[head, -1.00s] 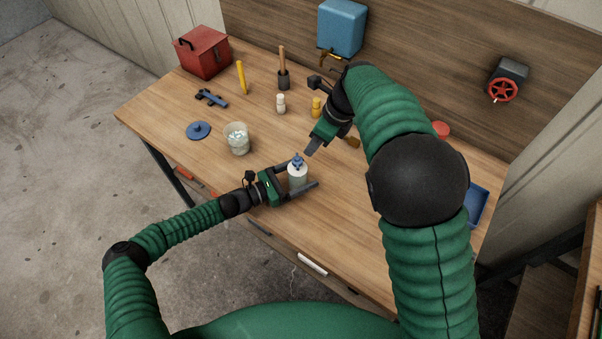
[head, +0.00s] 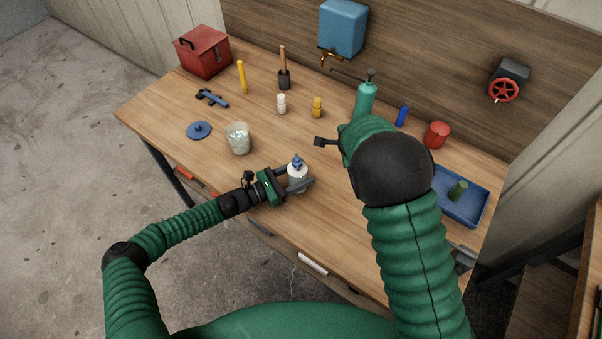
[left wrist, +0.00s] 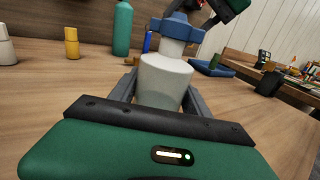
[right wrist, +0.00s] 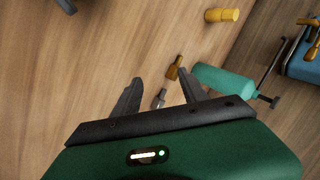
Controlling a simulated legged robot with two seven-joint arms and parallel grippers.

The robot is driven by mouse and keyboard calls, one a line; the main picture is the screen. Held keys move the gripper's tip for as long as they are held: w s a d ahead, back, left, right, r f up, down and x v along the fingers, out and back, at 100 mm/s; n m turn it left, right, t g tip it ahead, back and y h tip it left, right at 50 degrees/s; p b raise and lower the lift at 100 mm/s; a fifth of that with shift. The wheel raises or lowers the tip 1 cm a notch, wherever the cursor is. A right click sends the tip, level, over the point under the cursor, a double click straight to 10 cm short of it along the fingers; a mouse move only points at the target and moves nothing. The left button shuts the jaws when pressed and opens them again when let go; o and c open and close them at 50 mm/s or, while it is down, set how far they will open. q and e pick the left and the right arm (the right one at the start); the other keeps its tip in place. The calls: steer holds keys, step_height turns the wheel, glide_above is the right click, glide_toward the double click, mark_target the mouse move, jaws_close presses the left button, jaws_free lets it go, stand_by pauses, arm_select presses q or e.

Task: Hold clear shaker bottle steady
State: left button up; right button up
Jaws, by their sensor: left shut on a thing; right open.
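The shaker bottle (head: 297,174), pale and cloudy with a blue lobed cap, stands upright near the table's front edge. My left gripper (head: 299,181) is shut around its body. In the left wrist view the bottle (left wrist: 165,80) sits between the two fingers, its cap above them. Part of my right arm also shows above the cap in the left wrist view.
A teal bottle (head: 365,101), yellow bottle (head: 317,107) and white bottle (head: 281,103) stand behind. A blue tray (head: 472,205) is at the right.

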steer(key=f+n+t, duration=0.1)
steer(key=n+t, duration=0.1)
steer(key=n, duration=0.1)
steer(key=f+n+t+y, duration=0.1)
steer(key=n, duration=0.3)
steer(key=a+f+n+t, duration=0.1)
steer(key=n+t, duration=0.1)
steer(key=n, duration=0.2)
steer(key=shift+s+a+f+t, duration=0.1)
steer(key=shift+s+f+t, duration=0.2)
steer(key=shift+f, duration=0.1)
steer(key=s+a+n+t+y, duration=0.2)
steer(key=s+a+n+y, duration=0.2)
steer(key=n, duration=0.2)
steer(key=n+y, duration=0.5)
steer(key=n, duration=0.1)
glide_toward(298, 175)
steer(key=w+a+r, duration=0.2)
steer(key=w, duration=0.1)
steer(key=shift+w+a+r+t+y, duration=0.2)
steer(key=shift+w+r+t+y, duration=0.1)
steer(key=shift+t, duration=0.1)
steer(key=x, duration=1.1)
steer(key=shift+w, duration=0.25)
steer(key=shift+c, duration=0.2)
